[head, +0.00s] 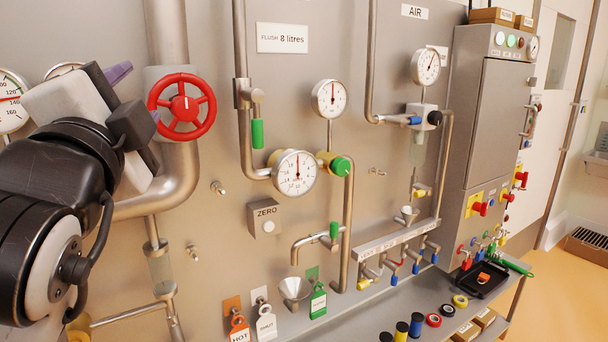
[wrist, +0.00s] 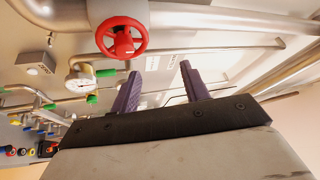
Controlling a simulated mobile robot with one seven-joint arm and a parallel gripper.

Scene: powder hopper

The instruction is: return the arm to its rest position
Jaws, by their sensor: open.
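My gripper (wrist: 160,88) shows in the wrist view with its two purple fingers spread apart and nothing between them. In the head view my arm reaches in from the left edge, and part of my gripper (head: 121,74) shows beside the red handwheel, with one purple finger visible. The red handwheel (head: 182,107) sits on a thick pipe just right of my gripper; I cannot tell how close they are in depth. It also shows in the wrist view (wrist: 121,38), above and left of the fingers. The fingers hold nothing.
Gauges (head: 296,172), pipes and green-handled valves (head: 341,166) stick out of the wall panel. A ZERO box (head: 264,219) and a funnel (head: 295,289) sit lower. A shelf (head: 372,307) with tape rolls and a black tray (head: 482,281) runs at lower right. Open floor lies far right.

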